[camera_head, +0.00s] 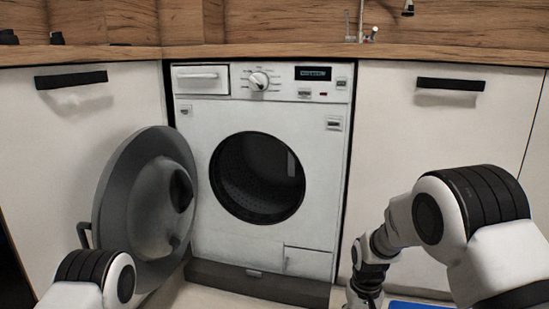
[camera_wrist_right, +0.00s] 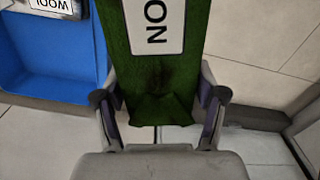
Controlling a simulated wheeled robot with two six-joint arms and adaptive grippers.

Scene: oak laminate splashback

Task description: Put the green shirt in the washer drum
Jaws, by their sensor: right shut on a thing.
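The green shirt (camera_wrist_right: 155,75) shows in the right wrist view as a flat green piece with a white label with black letters. My right gripper (camera_wrist_right: 160,102) has its fingers on both sides of the shirt and is shut on it. In the head view the shirt is out of sight, and my right arm reaches down at the right. The washer (camera_head: 310,120) stands in the middle with its round drum opening (camera_head: 258,178) uncovered; the drum looks dark and empty. Its round door (camera_head: 145,195) is swung open to the left. My left gripper is out of view.
A blue container (camera_wrist_right: 45,75) lies at the left of the wrist view, with a grey piece labelled WOOL (camera_wrist_right: 55,8) in it. A wooden counter (camera_head: 430,52) runs above the washer. White cupboards (camera_head: 440,140) flank it. Pale floor tiles (camera_wrist_right: 265,80) lie around.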

